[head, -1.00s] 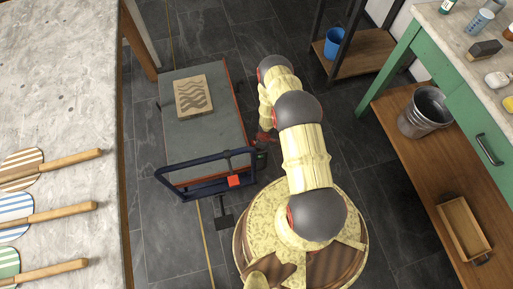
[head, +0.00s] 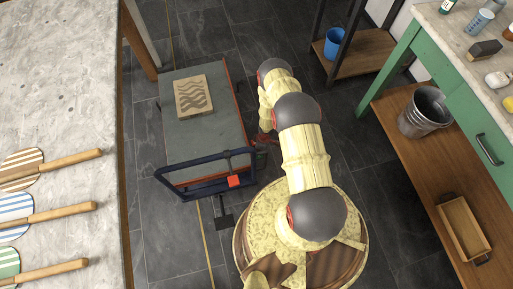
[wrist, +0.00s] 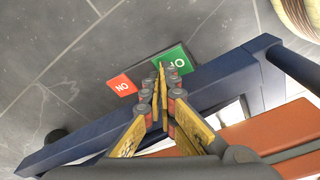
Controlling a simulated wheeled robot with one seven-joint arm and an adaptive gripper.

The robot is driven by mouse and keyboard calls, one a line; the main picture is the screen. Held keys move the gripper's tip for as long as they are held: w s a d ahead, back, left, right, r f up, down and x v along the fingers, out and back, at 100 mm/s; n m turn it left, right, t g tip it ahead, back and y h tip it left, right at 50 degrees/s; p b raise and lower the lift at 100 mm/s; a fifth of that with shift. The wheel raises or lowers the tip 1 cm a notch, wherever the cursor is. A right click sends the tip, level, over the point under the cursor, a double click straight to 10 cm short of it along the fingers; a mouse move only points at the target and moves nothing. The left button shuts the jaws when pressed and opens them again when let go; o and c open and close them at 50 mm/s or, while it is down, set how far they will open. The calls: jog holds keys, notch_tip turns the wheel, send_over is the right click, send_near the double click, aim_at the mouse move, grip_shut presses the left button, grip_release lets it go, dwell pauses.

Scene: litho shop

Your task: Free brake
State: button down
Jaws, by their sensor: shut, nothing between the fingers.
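A flat cart (head: 207,135) with a grey deck and orange-red edges stands on the floor, with a dark blue push handle (head: 205,166) at its near end. In the head view my arm mostly hides the gripper.
A carved block (head: 193,97) lies on the cart deck. A stone-topped table (head: 60,110) with wooden-handled paddles is at left. A green bench (head: 432,70) with a metal bucket (head: 424,112) and wooden tray (head: 463,228) on its shelf is at right. Dark floor lies between.

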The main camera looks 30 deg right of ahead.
jog(key=shift+f, duration=0.8)
dwell(0.4)
jog(key=shift+r, duration=0.1)
jog(key=shift+r+p, duration=1.85)
jog(key=shift+r, duration=1.6)
